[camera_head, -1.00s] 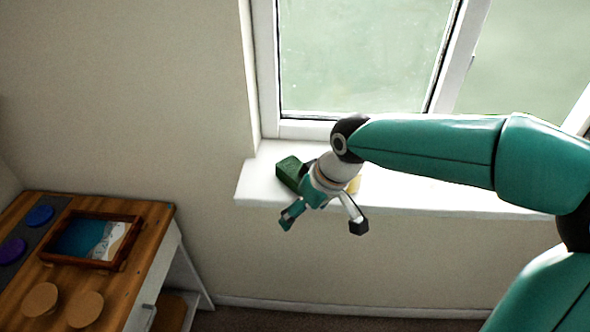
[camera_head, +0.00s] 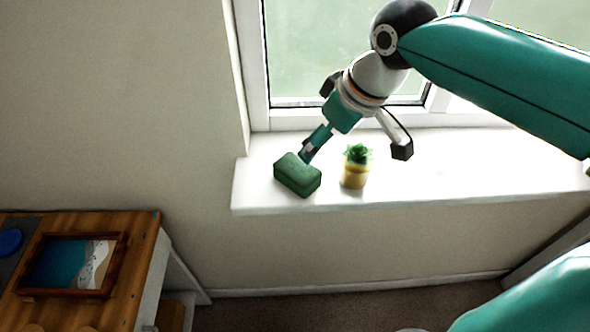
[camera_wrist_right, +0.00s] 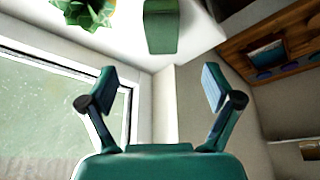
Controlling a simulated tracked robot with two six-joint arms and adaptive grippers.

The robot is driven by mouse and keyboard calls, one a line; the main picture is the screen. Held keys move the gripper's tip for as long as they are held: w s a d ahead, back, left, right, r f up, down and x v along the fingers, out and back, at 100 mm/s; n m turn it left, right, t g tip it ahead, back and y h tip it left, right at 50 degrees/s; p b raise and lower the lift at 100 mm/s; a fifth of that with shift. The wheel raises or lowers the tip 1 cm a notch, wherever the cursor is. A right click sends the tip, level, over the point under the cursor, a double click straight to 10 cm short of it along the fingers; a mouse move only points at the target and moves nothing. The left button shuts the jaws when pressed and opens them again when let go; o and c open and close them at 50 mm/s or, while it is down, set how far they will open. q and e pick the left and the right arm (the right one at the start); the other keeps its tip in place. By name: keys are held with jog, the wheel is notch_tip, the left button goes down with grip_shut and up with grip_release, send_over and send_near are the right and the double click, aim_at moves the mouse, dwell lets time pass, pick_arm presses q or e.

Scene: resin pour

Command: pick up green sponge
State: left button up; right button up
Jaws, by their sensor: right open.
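The green sponge (camera_head: 298,176) lies on the white windowsill near its left end. It also shows at the top of the right wrist view (camera_wrist_right: 161,27). My right gripper (camera_head: 356,152) is open and empty above the sill. I cannot tell whether the finger touches the sponge. My left gripper is not in view.
A small plant in a yellow pot (camera_head: 355,168) stands on the sill (camera_head: 440,178), right of the sponge. The window frame (camera_head: 300,121) rises behind. A wooden desk (camera_head: 140,262) with a framed picture (camera_head: 72,263) is at lower left. The sill farther right is clear.

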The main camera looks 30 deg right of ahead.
send_over(300, 170)
jog(key=s, duration=0.2)
notch_tip(300, 170, down, 7)
jog(key=shift+w+d+r, duration=0.1)
jog(key=shift+d, duration=0.05)
jog(key=shift+p+x, duration=0.4)
jog(key=shift+x, duration=2.95)
jog(key=shift+f+b, duration=0.25)
jog(key=shift+b, duration=0.1)
jog(key=c, duration=0.8)
